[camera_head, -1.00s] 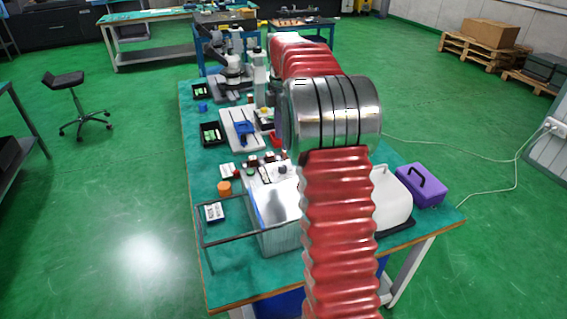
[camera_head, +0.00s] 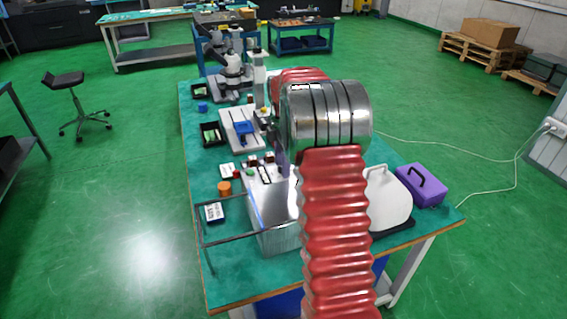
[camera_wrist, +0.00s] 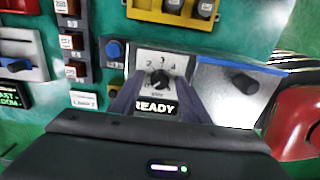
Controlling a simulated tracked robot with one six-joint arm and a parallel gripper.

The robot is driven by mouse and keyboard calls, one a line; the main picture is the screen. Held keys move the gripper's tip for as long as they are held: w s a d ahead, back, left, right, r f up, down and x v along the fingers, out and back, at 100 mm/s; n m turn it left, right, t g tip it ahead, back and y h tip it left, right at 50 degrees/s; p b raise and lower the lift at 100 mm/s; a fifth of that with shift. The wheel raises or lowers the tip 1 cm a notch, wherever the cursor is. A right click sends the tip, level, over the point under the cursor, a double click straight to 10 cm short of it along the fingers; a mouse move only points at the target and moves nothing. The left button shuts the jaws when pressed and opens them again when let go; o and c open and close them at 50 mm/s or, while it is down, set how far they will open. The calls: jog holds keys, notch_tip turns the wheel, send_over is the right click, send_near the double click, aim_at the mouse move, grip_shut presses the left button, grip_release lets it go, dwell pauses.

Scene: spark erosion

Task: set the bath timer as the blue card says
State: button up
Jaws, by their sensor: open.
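In the head view my arm hides most of the gripper. A small dark-bordered card or display (camera_head: 213,212) lies at the table's left; its text is unreadable, and I cannot tell whether it is the blue card.
A blue button (camera_wrist: 114,49) is left of the dial. An orange round piece (camera_head: 224,188), a white canister (camera_head: 388,198) and a purple box (camera_head: 421,186) are on the table.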

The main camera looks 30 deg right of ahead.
jog(key=shift+c, duration=0.5)
jog(key=c, duration=0.9)
jog(key=shift+d, duration=0.2)
jog(key=shift+c, duration=0.3)
jog(key=shift+a, duration=0.15)
